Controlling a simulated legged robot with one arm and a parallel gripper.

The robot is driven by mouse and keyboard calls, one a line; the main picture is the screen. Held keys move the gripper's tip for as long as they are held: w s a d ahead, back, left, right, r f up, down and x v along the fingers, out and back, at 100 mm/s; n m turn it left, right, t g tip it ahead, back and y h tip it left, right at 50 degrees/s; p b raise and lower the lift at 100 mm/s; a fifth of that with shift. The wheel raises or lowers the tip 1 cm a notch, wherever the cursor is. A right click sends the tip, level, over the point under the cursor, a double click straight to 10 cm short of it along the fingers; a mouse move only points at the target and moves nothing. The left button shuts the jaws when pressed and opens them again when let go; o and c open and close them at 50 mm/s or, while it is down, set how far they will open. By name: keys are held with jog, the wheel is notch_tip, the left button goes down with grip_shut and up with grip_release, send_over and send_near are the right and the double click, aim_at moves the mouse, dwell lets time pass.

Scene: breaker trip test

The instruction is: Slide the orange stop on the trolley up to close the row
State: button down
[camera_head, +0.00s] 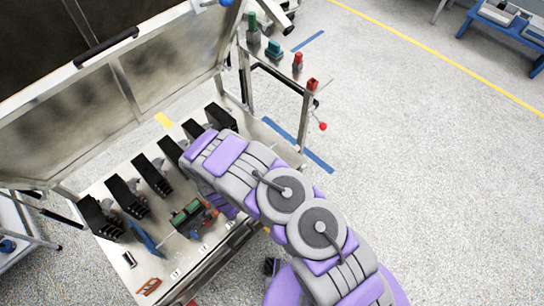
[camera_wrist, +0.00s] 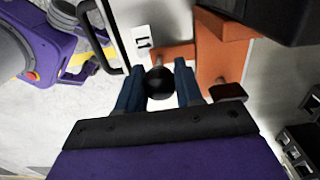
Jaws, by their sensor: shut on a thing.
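The orange stop (camera_wrist: 222,62) is an angular orange piece with a flat upright part and a bar. It fills the upper middle of the wrist view. A round black knob (camera_wrist: 160,83) on a short metal stem stands in front of its bar. My gripper (camera_wrist: 159,92) has its two blue fingers closed on either side of this knob, holding it. A second, flat black knob (camera_wrist: 228,92) sits beside the right finger.
The trolley (camera_head: 255,130) carries a row of black breaker-like units (camera_head: 152,174) and a device with green parts (camera_head: 186,213). A raised lid (camera_head: 160,70) stands behind. Speckled floor is open at right.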

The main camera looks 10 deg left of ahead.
jog(key=shift+s+a+r+b, duration=0.1)
jog(key=shift+s+a+b, duration=0.45)
jog(key=shift+s+a, duration=1.65)
jog(key=shift+s+a+b, duration=0.65)
jog(key=shift+s+a, duration=0.1)
jog(key=shift+s, duration=0.25)
jog(key=shift+s+a+b, duration=0.6)
jog(key=shift+s+a, duration=0.1)
jog(key=shift+s, duration=0.25)
jog(key=c, duration=1.1)
grip_release()
jog(key=o, duration=0.4)
jog(key=shift+s, duration=0.1)
jog(key=shift+o, duration=0.2)
jog(key=shift+d+r, duration=0.1)
notch_tip(320, 180, up, 17)
jog(key=p, duration=0.3)
jog(key=shift+p, duration=0.4)
